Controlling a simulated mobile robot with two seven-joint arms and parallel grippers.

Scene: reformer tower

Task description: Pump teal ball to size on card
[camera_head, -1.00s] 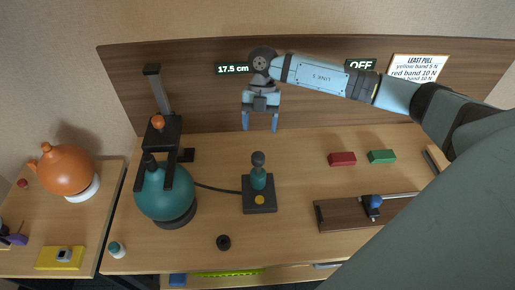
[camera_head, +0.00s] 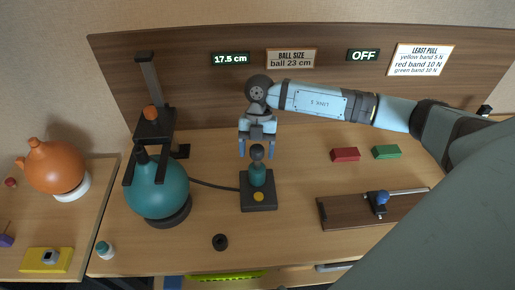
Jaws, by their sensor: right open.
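The teal ball (camera_head: 160,194) sits on a dark ring stand at the left of the table, under a dark gauge frame (camera_head: 154,124) with an orange knob. A hose runs from its side to the pump (camera_head: 257,177), a teal body with a dark round knob on a black base with a yellow button. The card (camera_head: 291,58) on the back board reads "BALL SIZE ball 23 cm". The display (camera_head: 230,59) reads 17.5 cm. My right gripper (camera_head: 257,153) is open, pointing down, its fingers around or just behind the pump knob; contact is unclear. My left gripper is out of view.
A red block (camera_head: 345,154) and a green block (camera_head: 387,152) lie right of the pump. A wooden slide rig (camera_head: 374,207) is at the right. A black ring (camera_head: 220,242) lies in front. An orange ball (camera_head: 56,167) stands on the left side table. An OFF sign (camera_head: 363,55) hangs behind.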

